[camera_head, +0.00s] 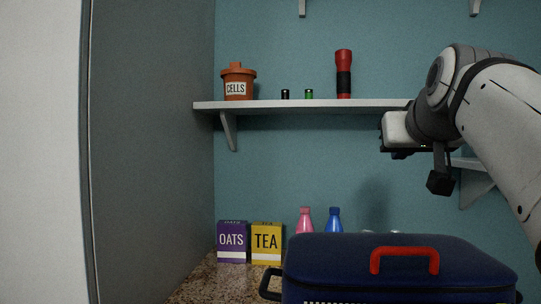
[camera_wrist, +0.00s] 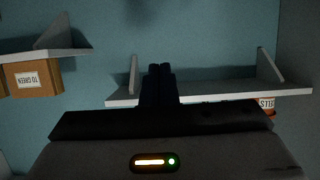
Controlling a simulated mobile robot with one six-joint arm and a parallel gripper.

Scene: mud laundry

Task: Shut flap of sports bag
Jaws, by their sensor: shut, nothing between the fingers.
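The sports bag (camera_head: 340,268) is dark blue and stands low in the head view, cut off by the bottom edge. Its broad top flap (camera_head: 330,250) carries a red handle (camera_head: 404,253). The flap appears to lie over the bag, with a strip of pale zip teeth at the bottom edge; I cannot tell whether it is fully down. My gripper (camera_wrist: 159,78) is shut and empty in the wrist view, its dark fingers together and pointing at the wall. In the head view my arm is above and right of the bag, apart from it. The bag is not in the wrist view.
A shelf (camera_head: 300,105) holds an orange pot (camera_head: 239,82), two small batteries and a red torch (camera_head: 343,72). Behind the bag are an oats box (camera_head: 233,240), a tea box (camera_head: 267,243) and two bottles. A grey panel (camera_head: 150,150) stands left. Air above the bag is clear.

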